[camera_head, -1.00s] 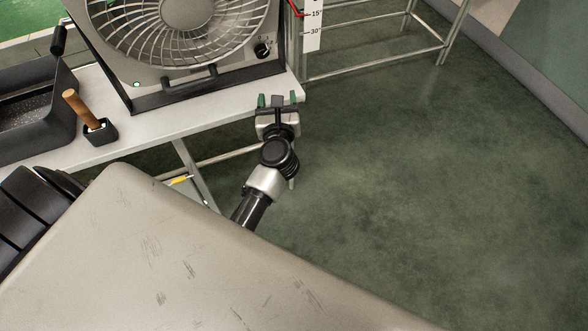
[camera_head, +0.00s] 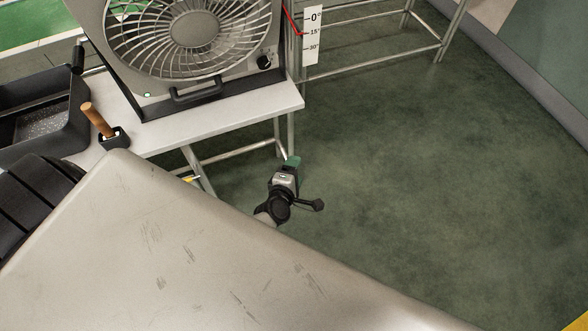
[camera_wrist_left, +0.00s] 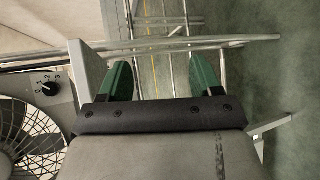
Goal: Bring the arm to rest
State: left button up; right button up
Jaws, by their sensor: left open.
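My left gripper (camera_head: 292,163) shows in the head view beyond the edge of a large grey surface, over the green floor and to the right of the white table (camera_head: 222,116). Its green fingertips point away from me. In the left wrist view the two green fingers (camera_wrist_left: 162,78) stand apart with nothing between them, so it is open and empty. Most of the left arm is hidden behind the grey surface. My right gripper is not in view.
A grey fan (camera_head: 191,38) with a black handle stands on the table. A wooden-handled tool (camera_head: 97,119) sits in a small black holder, beside a dark tray (camera_head: 52,121). Metal rails (camera_head: 375,54) stand at the back, with an angle scale (camera_head: 312,35). The floor right of the gripper is clear.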

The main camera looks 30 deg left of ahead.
pick_arm(q)
jog(key=shift+s+d+f+m+h, duration=0.3)
jog(key=shift+s+f+m, duration=0.25)
jog(key=shift+f+m, duration=0.15)
jog(key=s+d+f+m+g+h, duration=0.2)
jog(key=s+f+m+g, duration=0.5)
jog(key=s+f+m, duration=0.85)
jog(key=s+a+f+m+g, duration=0.2)
jog(key=s+f+m+g, duration=0.1)
jog(key=s, duration=0.8)
jog(key=s+a+f+m+g, duration=0.2)
jog(key=s+f+m+g, duration=0.1)
jog(key=s, duration=0.8)
notch_tip(320, 180, down, 3)
jog(key=shift+s+r+m+y, duration=0.1)
jog(key=shift+s+m+y, duration=0.05)
jog(key=shift+m+y, duration=0.3)
jog(key=shift+a, duration=0.1)
